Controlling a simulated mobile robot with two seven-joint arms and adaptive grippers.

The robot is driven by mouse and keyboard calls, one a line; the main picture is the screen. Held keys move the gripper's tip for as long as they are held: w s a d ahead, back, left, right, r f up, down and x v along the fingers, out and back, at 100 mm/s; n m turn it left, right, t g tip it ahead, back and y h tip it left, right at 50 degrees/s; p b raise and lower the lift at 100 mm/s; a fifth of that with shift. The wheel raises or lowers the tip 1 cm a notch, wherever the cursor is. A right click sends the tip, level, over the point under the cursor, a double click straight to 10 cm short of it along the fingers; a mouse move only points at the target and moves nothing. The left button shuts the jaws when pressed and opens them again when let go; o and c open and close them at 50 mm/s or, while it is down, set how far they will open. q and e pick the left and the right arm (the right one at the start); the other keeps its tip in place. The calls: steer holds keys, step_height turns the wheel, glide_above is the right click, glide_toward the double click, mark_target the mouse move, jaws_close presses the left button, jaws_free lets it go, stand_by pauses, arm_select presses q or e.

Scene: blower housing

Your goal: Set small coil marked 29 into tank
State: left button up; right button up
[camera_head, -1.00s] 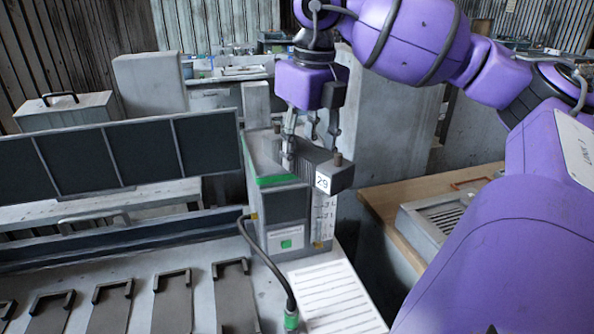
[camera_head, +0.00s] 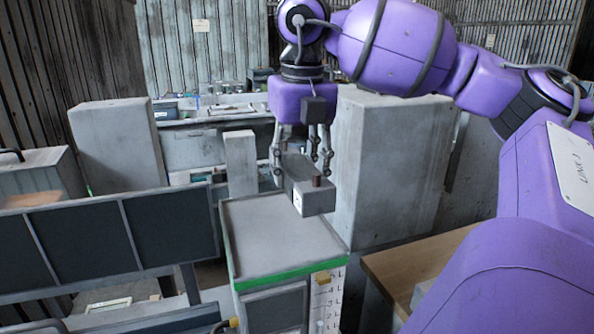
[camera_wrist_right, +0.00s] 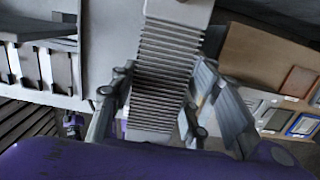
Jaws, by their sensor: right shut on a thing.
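The small coil (camera_head: 316,200) is a grey block with a stud on top and a white label on its end, too small to read now. My right gripper (camera_head: 302,160) is shut on it and holds it over the back right part of the tank. The right wrist view shows the coil's ribbed body (camera_wrist_right: 168,65) between the fingers. The tank (camera_head: 275,268) is a box with a green band and a litre scale on its right front corner. Its top looks grey; I cannot tell how deep it is. My left gripper is not in view.
A dark panelled board (camera_head: 95,240) stands left of the tank. Tall grey blocks stand behind, one at the left (camera_head: 117,145) and one at the right (camera_head: 385,165). A wooden bench (camera_head: 405,262) is at the right.

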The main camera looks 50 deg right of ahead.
step_height(320, 180, down, 2)
steer(key=shift+s+a+f, duration=0.1)
arm_select(q)
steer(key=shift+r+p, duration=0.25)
steer(key=shift+p, duration=0.05)
arm_select(e)
steer(key=shift+f, duration=1)
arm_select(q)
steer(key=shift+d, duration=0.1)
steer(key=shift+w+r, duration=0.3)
arm_select(e)
steer(key=shift+f, duration=0.25)
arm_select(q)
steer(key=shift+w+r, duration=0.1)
arm_select(e)
steer(key=shift+f, duration=0.35)
steer(key=shift+f, duration=0.25)
arm_select(q)
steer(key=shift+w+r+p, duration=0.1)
steer(key=shift+p, duration=0.2)
arm_select(e)
steer(key=shift+f, duration=0.2)
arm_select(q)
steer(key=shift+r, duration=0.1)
arm_select(e)
steer(key=shift+f, duration=0.3)
